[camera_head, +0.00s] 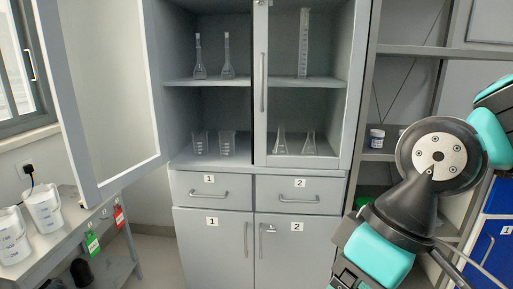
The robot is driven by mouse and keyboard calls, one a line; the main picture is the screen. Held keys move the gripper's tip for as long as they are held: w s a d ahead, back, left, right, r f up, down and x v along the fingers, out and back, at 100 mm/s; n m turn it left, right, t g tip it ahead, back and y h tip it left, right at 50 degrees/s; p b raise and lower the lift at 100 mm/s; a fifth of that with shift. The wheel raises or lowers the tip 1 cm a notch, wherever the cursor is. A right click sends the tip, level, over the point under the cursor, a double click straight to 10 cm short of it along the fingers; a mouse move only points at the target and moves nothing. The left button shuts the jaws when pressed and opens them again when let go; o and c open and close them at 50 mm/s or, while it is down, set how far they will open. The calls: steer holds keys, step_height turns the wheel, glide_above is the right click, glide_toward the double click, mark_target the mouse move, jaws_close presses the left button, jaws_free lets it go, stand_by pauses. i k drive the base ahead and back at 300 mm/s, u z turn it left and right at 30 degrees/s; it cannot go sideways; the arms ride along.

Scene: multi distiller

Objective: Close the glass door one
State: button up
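The cabinet (178,178) is grey, with two upper glass doors and numbered drawers and lower doors. The left upper glass door (110,95) stands wide open, swung out to the left toward the camera. The right upper glass door (262,130) is shut, with a vertical handle (262,82) on its left edge. The glass doors' own numbers do not show. The left door stands above drawer 1, so I take it as glass door one. My arm, teal and dark grey, is at the right, in front of the shelf and apart from the doors. My gripper's fingertips are out of view.
Flasks (227,58) and beakers (227,143) stand on the left shelves, and a cylinder (304,42) and flasks (280,140) behind the right door. A side table with white jugs (42,208) stands at left below the open door. Drawers and lower doors are shut.

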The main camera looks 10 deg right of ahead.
mark_target(100, 57)
steer(key=u, duration=0.05)
steer(key=k, duration=0.5)
steer(key=u, duration=0.65)
steer(key=i, duration=1.05)
steer(key=u, duration=0.75)
steer(key=i, duration=0.85)
steer(key=u, duration=0.05)
